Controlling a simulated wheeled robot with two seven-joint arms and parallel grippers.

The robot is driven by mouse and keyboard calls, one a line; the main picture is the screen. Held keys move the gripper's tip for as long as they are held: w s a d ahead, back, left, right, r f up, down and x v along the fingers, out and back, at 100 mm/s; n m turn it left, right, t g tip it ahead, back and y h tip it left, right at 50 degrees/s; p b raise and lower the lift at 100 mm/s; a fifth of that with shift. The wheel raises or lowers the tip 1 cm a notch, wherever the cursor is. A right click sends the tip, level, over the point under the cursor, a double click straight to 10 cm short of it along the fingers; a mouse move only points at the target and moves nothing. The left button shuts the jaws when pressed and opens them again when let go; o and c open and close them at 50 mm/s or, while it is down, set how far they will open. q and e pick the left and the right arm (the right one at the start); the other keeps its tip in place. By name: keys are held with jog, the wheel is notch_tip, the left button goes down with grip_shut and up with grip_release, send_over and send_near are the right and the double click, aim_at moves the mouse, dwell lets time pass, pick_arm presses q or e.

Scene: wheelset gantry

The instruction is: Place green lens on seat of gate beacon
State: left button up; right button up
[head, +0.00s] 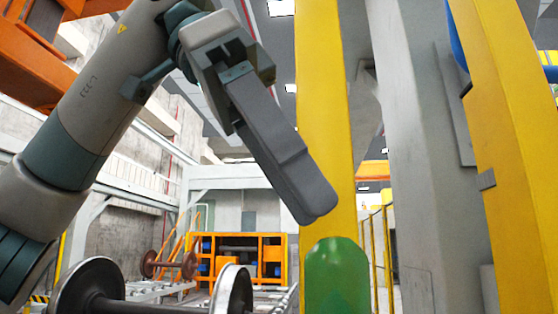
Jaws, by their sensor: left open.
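The green lens (337,275), a rounded, dome-topped green piece, stands upright at the bottom of the head view, right of centre. Its lower end is cut off by the frame edge, so what it rests on is hidden. The seat of the gate beacon cannot be made out. My left gripper (312,210) reaches down from the upper left, its long grey fingers ending just above and left of the lens top in the picture. The fingers overlap from this angle, nothing shows between them, and the gripper is open. My right gripper is not in view.
A yellow post (326,120) rises directly behind the lens. A grey column (420,170) and a slanted yellow beam (515,150) fill the right side. A wheelset (232,290) lies at lower left, with an orange rack (238,258) farther back.

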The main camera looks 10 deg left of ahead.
pick_arm(q)
jog(key=shift+v, duration=1.4)
